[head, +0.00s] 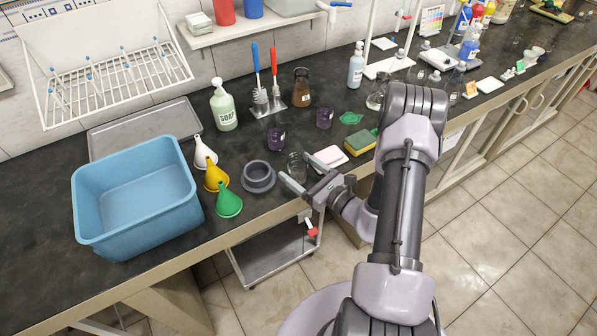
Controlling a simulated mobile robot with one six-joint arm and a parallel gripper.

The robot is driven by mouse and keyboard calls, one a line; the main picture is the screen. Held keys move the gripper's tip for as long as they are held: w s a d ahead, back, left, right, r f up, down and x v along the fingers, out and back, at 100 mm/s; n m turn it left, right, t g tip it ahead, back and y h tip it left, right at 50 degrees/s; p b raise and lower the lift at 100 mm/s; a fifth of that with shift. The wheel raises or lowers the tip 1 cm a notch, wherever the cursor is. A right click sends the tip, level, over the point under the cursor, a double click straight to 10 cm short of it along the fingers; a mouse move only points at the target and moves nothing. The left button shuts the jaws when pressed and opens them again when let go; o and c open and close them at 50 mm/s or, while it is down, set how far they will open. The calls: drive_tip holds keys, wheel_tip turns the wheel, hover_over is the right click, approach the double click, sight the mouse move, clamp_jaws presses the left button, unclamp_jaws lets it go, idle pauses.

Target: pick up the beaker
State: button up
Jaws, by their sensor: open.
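A clear glass beaker (297,163) stands near the front edge of the dark bench, right of a grey ring-shaped holder. My gripper (295,167) reaches in from the right, low over the bench edge. Its two fingers are spread apart and their tips are at the clear beaker, one on the near side and one on the far side. I cannot tell whether they touch it. Two small dark purple vessels with labels, one (276,138) behind the clear beaker and one (324,118) farther back to the right, also stand on the bench.
The grey holder (258,177) and a green funnel (229,203) are left of the gripper. A blue tub (137,196) fills the left. A cart (272,252) stands below the bench edge.

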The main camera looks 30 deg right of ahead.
drive_tip(key=shift+r, duration=0.1)
drive_tip(key=c, duration=1.6)
